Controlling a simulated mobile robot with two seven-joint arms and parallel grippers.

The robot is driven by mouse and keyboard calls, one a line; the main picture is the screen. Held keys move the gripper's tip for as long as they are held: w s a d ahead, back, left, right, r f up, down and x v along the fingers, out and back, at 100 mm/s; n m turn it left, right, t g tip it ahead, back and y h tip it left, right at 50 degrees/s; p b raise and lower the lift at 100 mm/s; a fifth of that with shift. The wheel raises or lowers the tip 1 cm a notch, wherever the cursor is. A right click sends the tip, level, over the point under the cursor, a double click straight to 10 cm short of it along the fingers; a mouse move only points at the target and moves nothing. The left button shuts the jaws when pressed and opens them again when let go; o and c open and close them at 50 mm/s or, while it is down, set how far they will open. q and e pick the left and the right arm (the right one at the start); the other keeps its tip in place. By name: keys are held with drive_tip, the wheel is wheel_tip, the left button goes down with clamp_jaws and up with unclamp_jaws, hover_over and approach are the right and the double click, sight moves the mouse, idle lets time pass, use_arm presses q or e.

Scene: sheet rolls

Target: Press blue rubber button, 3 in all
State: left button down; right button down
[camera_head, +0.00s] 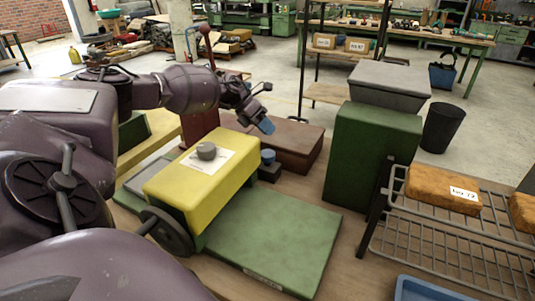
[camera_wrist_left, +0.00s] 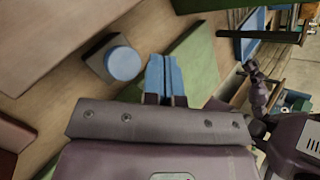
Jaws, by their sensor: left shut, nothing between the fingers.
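The blue rubber button (camera_head: 268,156) is a round cap on a small dark block (camera_head: 270,172), beside the yellow machine's right end. It also shows in the left wrist view (camera_wrist_left: 123,63), left of the fingers. My left gripper (camera_head: 266,125) is above the button in the head view, apart from it. Its blue fingers (camera_wrist_left: 165,74) are shut together with nothing between them. My right gripper is not in the head view; a distant purple arm (camera_wrist_left: 258,90) shows at the right of the left wrist view, too small to tell its jaws.
The yellow machine (camera_head: 185,185) with a grey knob (camera_head: 206,151) and handwheel (camera_head: 167,232) stands on a green base (camera_head: 275,240). A brown box (camera_head: 290,140) lies behind the button. A green cabinet (camera_head: 370,147) and wire rack (camera_head: 440,235) stand to the right.

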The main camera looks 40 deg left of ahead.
drive_tip(key=shift+w+a+r, duration=0.15)
drive_tip(key=shift+w+a, duration=0.05)
drive_tip(key=shift+w, duration=0.1)
